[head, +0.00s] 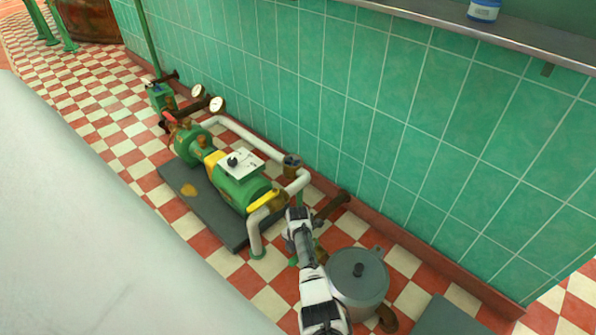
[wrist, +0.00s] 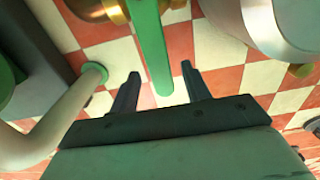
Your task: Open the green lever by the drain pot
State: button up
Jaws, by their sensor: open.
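The green lever (wrist: 150,45) is a long flat bar in the wrist view. It comes down from the top edge, beside brass-coloured fittings (wrist: 95,8), and its rounded end shows between my fingers. My gripper (wrist: 160,70) is open, with a gap on each side of the lever; neither finger visibly touches it. The drain pot (head: 358,283) is a grey lidded pot on the floor, right of my arm in the head view. Its side also shows at the upper right of the wrist view (wrist: 285,25). My arm mostly hides the lever in the head view.
A green pump (head: 238,185) on a dark base plate stands left of my arm, with a white pipe (head: 256,235) close by. A brown pipe (head: 332,205) lies near the green tiled wall. A large pale surface (head: 90,220) fills the lower left.

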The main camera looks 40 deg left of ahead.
jog(key=shift+f, duration=0.3)
grip_shut()
jog(key=shift+a, duration=0.1)
